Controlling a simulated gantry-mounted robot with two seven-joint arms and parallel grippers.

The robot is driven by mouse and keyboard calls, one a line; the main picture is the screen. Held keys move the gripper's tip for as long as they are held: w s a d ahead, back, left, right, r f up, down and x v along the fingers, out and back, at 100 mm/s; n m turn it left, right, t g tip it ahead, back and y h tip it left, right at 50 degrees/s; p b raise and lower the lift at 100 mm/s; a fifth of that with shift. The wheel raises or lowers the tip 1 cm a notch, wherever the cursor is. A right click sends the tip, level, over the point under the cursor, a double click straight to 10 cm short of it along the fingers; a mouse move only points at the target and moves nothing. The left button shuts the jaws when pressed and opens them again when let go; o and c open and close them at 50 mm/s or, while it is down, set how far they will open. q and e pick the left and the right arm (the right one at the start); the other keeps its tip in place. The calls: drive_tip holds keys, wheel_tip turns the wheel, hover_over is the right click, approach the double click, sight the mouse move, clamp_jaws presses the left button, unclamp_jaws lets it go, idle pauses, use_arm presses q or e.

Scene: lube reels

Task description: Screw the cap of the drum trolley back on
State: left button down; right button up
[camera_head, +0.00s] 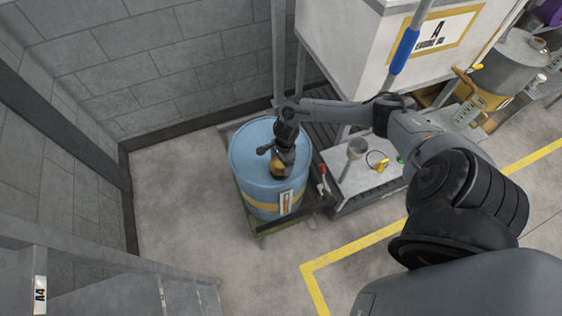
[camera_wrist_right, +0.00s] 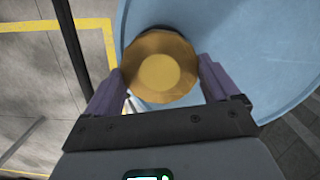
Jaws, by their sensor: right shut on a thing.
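The blue drum (camera_head: 258,187) with a yellow band stands on the drum trolley (camera_head: 258,228) in the middle of the head view. A brass-coloured round cap (camera_wrist_right: 159,66) sits between the fingers of my right gripper (camera_wrist_right: 160,85) in the right wrist view, over the blue drum top (camera_wrist_right: 250,50). My right gripper is shut on the cap. In the head view the right gripper (camera_head: 278,163) is above the drum's top, and the cap shows only partly. I cannot tell whether the cap touches the drum. My left gripper is not in view.
A low grey bench (camera_head: 360,184) right of the drum carries a metal cup (camera_head: 356,149) and a yellow ring-shaped item (camera_head: 377,161). A white tank (camera_head: 350,45) stands behind it. A block wall (camera_head: 150,70) is behind the drum. Floor left of the drum is clear.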

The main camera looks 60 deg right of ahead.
idle(0.5)
drive_tip(key=shift+b, duration=0.3)
drive_tip(key=shift+b, duration=0.3)
idle(0.6)
drive_tip(key=shift+f, duration=0.1)
idle(0.4)
drive_tip(key=shift+f+b, duration=0.5)
drive_tip(key=shift+b, duration=0.25)
drive_tip(key=shift+r, duration=0.1)
